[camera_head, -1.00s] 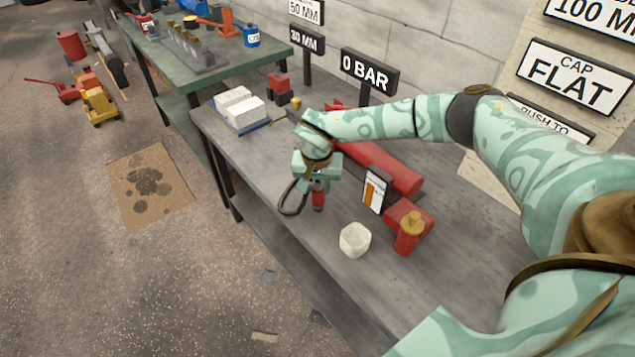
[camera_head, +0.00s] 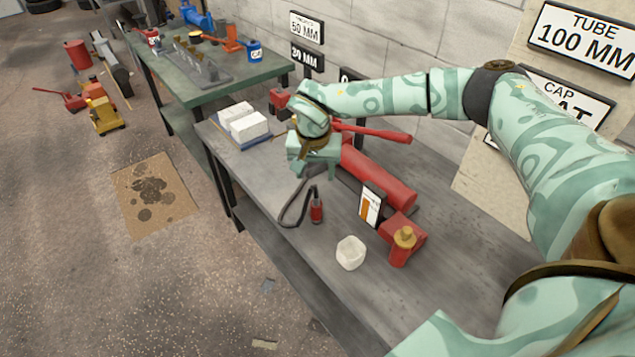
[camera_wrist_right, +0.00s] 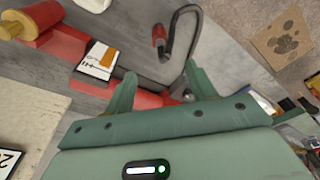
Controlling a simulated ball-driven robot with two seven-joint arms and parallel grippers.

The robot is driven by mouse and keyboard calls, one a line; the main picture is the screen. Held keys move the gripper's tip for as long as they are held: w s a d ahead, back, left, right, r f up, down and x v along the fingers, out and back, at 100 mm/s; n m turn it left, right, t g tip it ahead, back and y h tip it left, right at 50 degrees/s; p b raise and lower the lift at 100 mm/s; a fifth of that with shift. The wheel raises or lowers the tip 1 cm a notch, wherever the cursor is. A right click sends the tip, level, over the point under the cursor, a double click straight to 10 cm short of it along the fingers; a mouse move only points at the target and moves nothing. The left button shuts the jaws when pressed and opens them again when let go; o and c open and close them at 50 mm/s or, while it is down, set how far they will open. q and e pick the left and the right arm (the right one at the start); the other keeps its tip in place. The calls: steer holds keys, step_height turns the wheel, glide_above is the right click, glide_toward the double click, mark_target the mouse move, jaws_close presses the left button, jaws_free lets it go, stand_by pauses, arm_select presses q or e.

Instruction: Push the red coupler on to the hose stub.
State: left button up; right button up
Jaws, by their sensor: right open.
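The red coupler (camera_head: 317,211) stands near the front edge of the grey bench, beside a black hose (camera_head: 283,216) that loops to its left. A thin dark piece shows at the coupler's top. In the right wrist view the coupler (camera_wrist_right: 158,38) meets the dark hose (camera_wrist_right: 197,30) at one end. I cannot pick out the stub or tell how far the coupler sits on it. My right gripper (camera_head: 315,176) is open and empty, above and behind the coupler, apart from it. Its two spread fingers (camera_wrist_right: 160,92) show in the wrist view. My left gripper is not in view.
A red cylinder (camera_head: 375,178) with a red handle lies behind. White blocks (camera_head: 246,123) lie at the left. The front edge is clear.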

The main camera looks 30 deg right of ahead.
steer(key=r, duration=0.3)
steer(key=shift+s+a+r+p, duration=0.2)
steer(key=shift+s+r+p, duration=0.05)
steer(key=shift+r+p, duration=0.15)
